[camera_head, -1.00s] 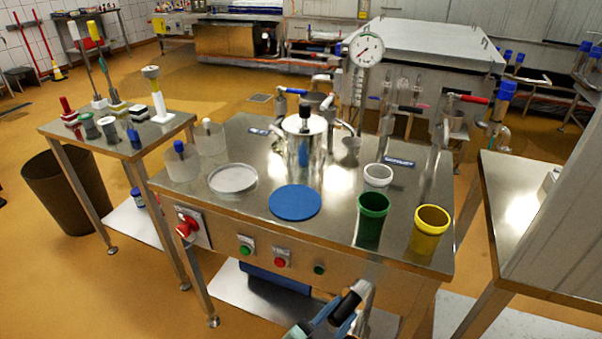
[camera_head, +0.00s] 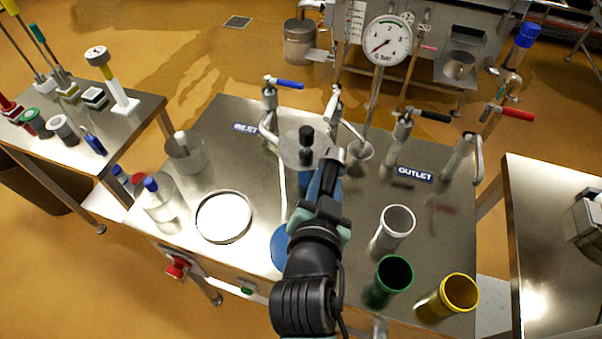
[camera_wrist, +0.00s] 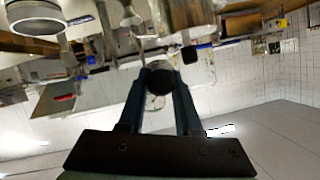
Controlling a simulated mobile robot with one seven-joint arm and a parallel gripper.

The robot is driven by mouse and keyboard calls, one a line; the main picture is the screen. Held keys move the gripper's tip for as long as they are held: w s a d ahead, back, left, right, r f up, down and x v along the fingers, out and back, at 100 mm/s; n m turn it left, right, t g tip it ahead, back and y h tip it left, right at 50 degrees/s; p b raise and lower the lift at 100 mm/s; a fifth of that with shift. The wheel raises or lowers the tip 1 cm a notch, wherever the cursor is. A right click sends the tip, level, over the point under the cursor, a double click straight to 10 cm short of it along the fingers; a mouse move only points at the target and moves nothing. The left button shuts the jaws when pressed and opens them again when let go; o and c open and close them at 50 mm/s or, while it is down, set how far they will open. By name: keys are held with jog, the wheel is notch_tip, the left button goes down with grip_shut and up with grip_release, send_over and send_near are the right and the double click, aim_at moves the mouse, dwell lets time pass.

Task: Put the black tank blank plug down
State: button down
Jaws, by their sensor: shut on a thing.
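My gripper (camera_head: 325,182) reaches over the middle of the steel table, pointing away toward the back. In the wrist view its two dark blue fingers (camera_wrist: 160,88) are shut on the black tank blank plug (camera_wrist: 160,78), which shows as a dark round end between the fingertips. In the head view a black piece with a silver end shows at the gripper and seems to be the plug. It is above the table, beside the steel tank (camera_head: 302,150) with its black lid knob. I cannot tell whether it touches the tank.
White (camera_head: 397,222), green (camera_head: 394,275) and yellow (camera_head: 458,295) cups stand front right. A white round dish (camera_head: 223,216) lies left. A blue disc (camera_head: 280,248) is partly hidden by my arm.

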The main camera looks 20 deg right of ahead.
jog(key=shift+d+r, duration=0.3)
jog(key=shift+r, duration=0.15)
notch_tip(320, 180, down, 12)
jog(key=shift+f+b, duration=0.15)
jog(key=shift+b, duration=0.8)
jog(key=shift+f+b, duration=0.65)
jog(key=shift+f, duration=1.95)
jog(key=shift+f, duration=0.15)
jog(key=c, duration=0.6)
grip_release()
